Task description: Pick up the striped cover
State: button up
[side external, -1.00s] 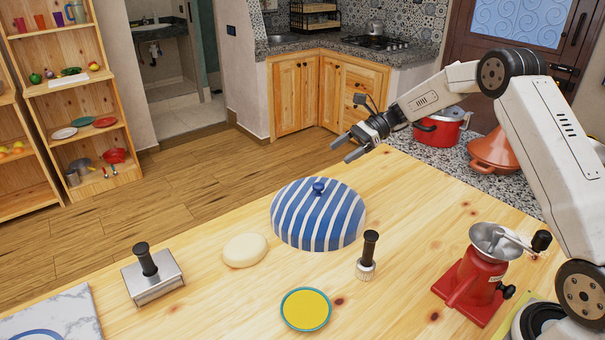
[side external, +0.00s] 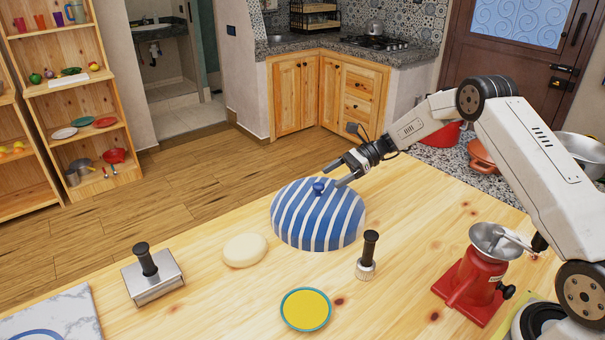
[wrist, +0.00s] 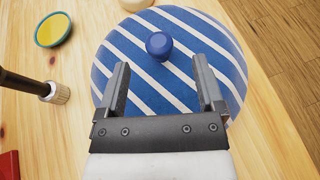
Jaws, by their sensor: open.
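The striped cover (side external: 318,222) is a blue and white dome with a round blue knob (side external: 319,187) on top. It sits on the wooden table. My gripper (side external: 332,177) is open and empty at the top of the cover, close to the knob. In the wrist view, the cover (wrist: 120,62) fills the middle, and the knob (wrist: 159,45) lies just ahead of and between the two spread fingertips of my gripper (wrist: 160,68). I cannot tell whether the fingers touch the cover.
On the wooden table (side external: 225,300), a black-handled stamp (side external: 366,264) stands close in front of the cover. A dough ball (side external: 245,250), a yellow dish (side external: 306,310), a metal press (side external: 152,280) and a red grinder (side external: 475,280) are also there.

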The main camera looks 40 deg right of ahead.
aim_at(319, 184)
jog(key=shift+a+f, duration=0.1)
jog(key=shift+a, duration=0.1)
jog(key=shift+x, duration=2.55)
grip_shut()
